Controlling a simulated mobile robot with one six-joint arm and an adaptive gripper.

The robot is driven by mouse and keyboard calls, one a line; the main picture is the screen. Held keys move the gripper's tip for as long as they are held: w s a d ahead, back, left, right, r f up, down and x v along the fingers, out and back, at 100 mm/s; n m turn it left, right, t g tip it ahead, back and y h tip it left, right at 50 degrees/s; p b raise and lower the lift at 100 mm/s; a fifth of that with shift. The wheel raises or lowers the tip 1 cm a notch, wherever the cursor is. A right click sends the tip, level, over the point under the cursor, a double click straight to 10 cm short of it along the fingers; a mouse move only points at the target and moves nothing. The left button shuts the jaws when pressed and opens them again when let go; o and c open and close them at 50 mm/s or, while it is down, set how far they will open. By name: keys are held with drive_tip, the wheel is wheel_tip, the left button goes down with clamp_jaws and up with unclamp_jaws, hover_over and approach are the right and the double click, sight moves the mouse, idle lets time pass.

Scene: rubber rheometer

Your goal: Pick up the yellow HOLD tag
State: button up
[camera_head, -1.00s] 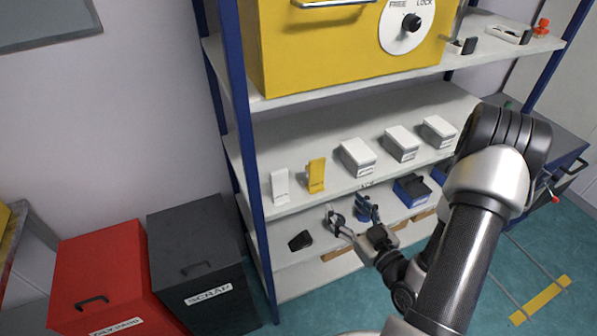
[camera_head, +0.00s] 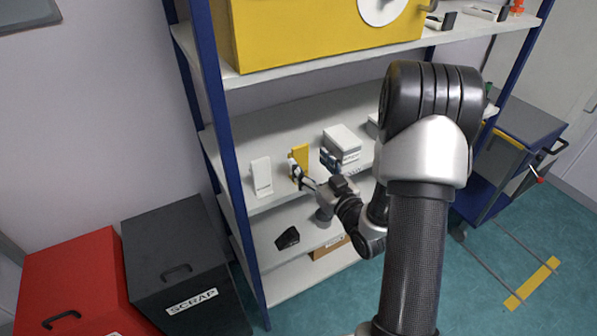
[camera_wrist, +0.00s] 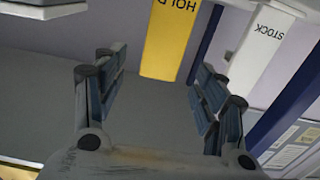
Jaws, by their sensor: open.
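The yellow HOLD tag (camera_head: 301,154) stands on the middle shelf, just right of the white STOCK tag (camera_head: 261,176). My gripper (camera_head: 311,165) is in front of the HOLD tag at the shelf's front edge and partly covers its lower part. In the wrist view, upside down, the HOLD tag (camera_wrist: 168,42) shows between and beyond the fingertips of my open gripper (camera_wrist: 160,64). No finger visibly touches it. The STOCK tag (camera_wrist: 262,48) is to the right, beyond the right finger. Nothing is held.
A white box (camera_head: 342,141) stands right of the HOLD tag on the shelf (camera_head: 285,130). A blue post (camera_head: 218,150) rises left of the STOCK tag. A yellow machine (camera_head: 320,38) sits on the shelf above. A black SCRAP bin (camera_head: 177,268) and red bin (camera_head: 68,280) stand left.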

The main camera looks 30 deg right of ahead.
sight(301, 153)
drive_tip(key=w, duration=0.3)
drive_tip(key=w+b, duration=0.1)
drive_tip(key=w, duration=0.1)
drive_tip(key=shift+w+a+r, duration=0.15)
drive_tip(key=shift+w+a, duration=0.05)
drive_tip(key=shift+w, duration=0.2)
drive_tip(key=c, duration=1.4)
